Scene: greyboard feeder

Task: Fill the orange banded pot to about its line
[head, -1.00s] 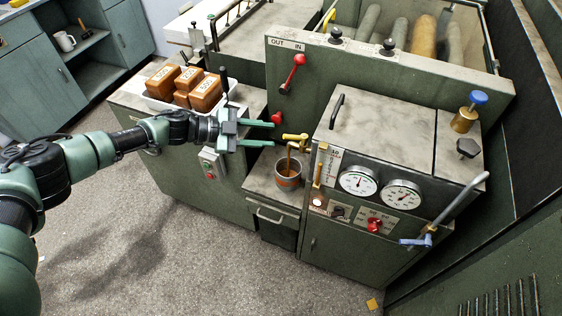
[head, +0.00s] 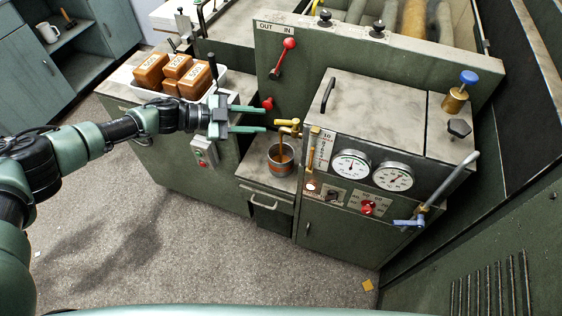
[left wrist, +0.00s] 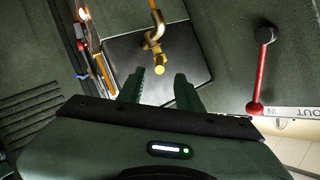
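The metal pot with an orange band (head: 280,166) stands upright on the low ledge beneath the brass tap (head: 289,124). A brown stream (head: 283,146) runs from the tap into the pot. Brown liquid shows inside, but its level against the line is too small to tell. My left gripper (head: 264,119) is open and empty, its fingers pointing at the tap from the left, a little short of it. In the left wrist view the tap (left wrist: 153,40) is beyond and between the open fingers (left wrist: 159,92). My right gripper is out of view.
Right of the pot stands the cabinet (head: 375,110) with two gauges and a red knob (head: 368,207). A red lever (head: 284,55) is on the panel behind. A white tray (head: 150,95) with brown blocks is on the left counter.

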